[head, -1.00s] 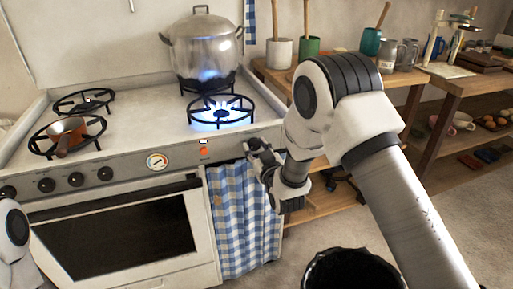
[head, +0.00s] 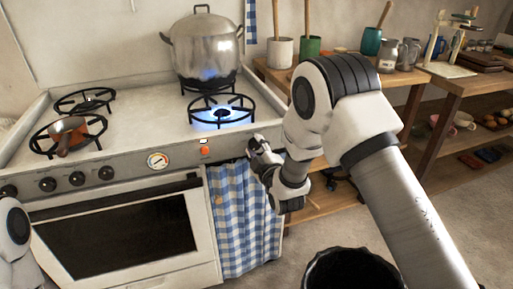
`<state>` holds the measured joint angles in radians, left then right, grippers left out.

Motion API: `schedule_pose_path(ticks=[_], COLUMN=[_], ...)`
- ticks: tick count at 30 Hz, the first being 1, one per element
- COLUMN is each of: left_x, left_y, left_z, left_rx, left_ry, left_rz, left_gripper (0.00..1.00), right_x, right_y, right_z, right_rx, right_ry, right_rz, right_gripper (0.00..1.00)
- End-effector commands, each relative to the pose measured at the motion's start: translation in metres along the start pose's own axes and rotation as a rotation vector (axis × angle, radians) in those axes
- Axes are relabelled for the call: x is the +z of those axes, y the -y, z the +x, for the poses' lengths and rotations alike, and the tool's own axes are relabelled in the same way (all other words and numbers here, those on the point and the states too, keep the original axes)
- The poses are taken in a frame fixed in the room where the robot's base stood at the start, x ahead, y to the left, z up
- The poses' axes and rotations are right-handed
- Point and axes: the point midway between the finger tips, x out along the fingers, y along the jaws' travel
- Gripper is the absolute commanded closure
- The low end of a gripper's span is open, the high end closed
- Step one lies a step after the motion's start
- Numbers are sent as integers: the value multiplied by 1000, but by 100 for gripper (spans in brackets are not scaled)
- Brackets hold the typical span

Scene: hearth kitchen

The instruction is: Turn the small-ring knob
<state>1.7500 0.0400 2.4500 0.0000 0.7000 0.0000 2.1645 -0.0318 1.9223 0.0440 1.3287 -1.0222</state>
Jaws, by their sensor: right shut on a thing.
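The stove's control panel (head: 130,165) has several black knobs at the left, among them one knob (head: 105,173) left of the round dial. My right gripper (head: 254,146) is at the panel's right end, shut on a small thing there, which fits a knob. The fingers and wrist hide that knob, so its angle cannot be read. The front right ring (head: 221,110), just beyond the gripper, burns with a low blue flame. My left gripper is out of view; only part of its arm shows at the lower left.
A small copper pan (head: 68,133) sits on the front left ring. A checked curtain (head: 240,215) hangs below the gripper. A black bin (head: 352,270) stands in front.

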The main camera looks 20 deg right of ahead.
Motion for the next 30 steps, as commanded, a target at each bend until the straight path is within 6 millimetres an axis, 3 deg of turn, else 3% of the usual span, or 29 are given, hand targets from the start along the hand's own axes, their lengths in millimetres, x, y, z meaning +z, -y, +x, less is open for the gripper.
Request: schedule_pose_path(ticks=[9, 22, 23, 24, 25, 30], left_x=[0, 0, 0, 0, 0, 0], left_y=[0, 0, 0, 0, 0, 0], left_z=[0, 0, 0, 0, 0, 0], left_rx=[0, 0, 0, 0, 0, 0], left_ry=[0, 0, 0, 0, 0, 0], left_rz=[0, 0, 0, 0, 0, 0], left_gripper=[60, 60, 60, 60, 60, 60], right_x=[0, 0, 0, 0, 0, 0], right_y=[1, 1, 1, 1, 1, 1], right_z=[0, 0, 0, 0, 0, 0], right_rx=[-1, -2, -2, -2, -2, -1], right_ry=[1, 1, 1, 1, 0, 0], right_rz=[-96, -106, -106, -106, -106, -105], right_gripper=[95, 95, 53, 39, 35, 35])
